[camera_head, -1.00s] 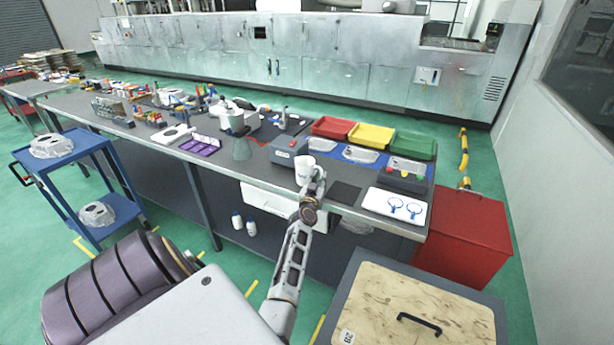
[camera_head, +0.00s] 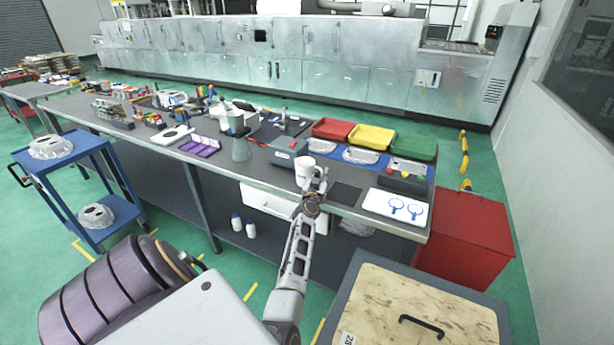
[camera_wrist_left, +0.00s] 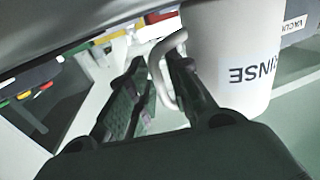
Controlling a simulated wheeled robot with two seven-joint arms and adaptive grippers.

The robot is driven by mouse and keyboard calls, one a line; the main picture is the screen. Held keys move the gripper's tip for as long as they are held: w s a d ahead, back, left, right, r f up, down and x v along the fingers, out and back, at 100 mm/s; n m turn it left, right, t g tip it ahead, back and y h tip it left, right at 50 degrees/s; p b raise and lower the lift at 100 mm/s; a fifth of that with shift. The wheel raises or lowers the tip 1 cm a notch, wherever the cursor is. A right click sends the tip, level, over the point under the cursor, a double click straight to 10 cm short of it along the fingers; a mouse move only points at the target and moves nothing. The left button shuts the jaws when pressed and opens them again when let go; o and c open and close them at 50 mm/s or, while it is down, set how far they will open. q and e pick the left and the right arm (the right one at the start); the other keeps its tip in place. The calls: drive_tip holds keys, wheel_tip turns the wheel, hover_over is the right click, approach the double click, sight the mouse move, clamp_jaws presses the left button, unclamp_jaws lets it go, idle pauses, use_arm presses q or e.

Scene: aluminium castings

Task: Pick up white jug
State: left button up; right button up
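The white jug (camera_head: 305,168) stands upright near the front edge of the grey workbench (camera_head: 262,182). In the left wrist view the jug (camera_wrist_left: 235,55) shows upside-down dark lettering, with its looped handle towards my fingers. My left gripper (camera_head: 318,184) is at the jug's right side in the head view. In the left wrist view my left gripper (camera_wrist_left: 158,75) has its fingers apart, with the handle's bar between them and one finger at the loop's opening. Whether a finger touches the handle cannot be told. My right gripper is not in view.
A grey box (camera_head: 287,152) stands just behind the jug. Red (camera_head: 332,129), yellow (camera_head: 371,137) and green (camera_head: 413,146) bins stand further back. A dark mat (camera_head: 345,194) and a white board (camera_head: 395,206) lie to the right. A grey-green conical vessel (camera_head: 240,143) stands left.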

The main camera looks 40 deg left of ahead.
use_arm(q)
clamp_jaws()
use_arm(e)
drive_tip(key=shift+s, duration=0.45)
use_arm(q)
drive_tip(key=shift+r, duration=0.1)
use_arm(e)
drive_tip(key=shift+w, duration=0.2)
use_arm(q)
drive_tip(key=shift+r, duration=0.6)
drive_tip(key=shift+r+p, duration=0.8)
drive_tip(key=shift+r, duration=1.45)
drive_tip(key=shift+r+p, duration=0.3)
drive_tip(key=shift+r, duration=1.65)
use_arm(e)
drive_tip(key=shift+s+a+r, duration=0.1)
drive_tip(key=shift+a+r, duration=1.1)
